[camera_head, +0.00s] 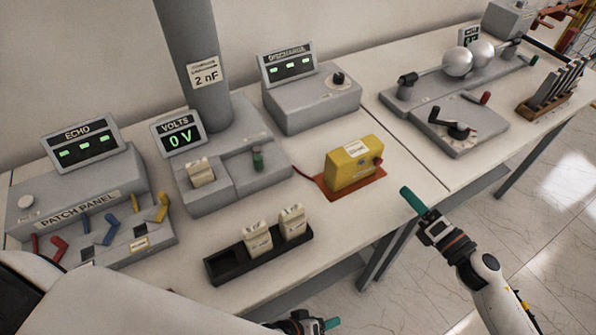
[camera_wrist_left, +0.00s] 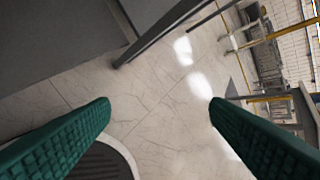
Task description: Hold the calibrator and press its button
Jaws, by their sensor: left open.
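The calibrator appears to be the yellow box (camera_head: 350,170) with a white label on top. A red button (camera_head: 378,161) sticks out of its right side. It stands on a flat orange-brown mat (camera_head: 372,184) near the table's front edge. My left gripper (camera_head: 328,323) is at the bottom edge of the head view, in front of the table and mostly cut off. In the left wrist view its green fingers (camera_wrist_left: 160,118) are apart, with only floor between them. My right gripper (camera_head: 413,201) is right of and nearer than the yellow box, apart from it; its finger gap cannot be made out.
A black tray (camera_head: 222,269) with two cream blocks (camera_head: 258,239) lies left of the yellow box at the front edge. Behind stand a grey DISCHARGE box (camera_head: 310,101) and a VOLTS unit (camera_head: 225,160). A patch panel (camera_head: 85,215) is at left. A crank unit (camera_head: 455,130) is at right.

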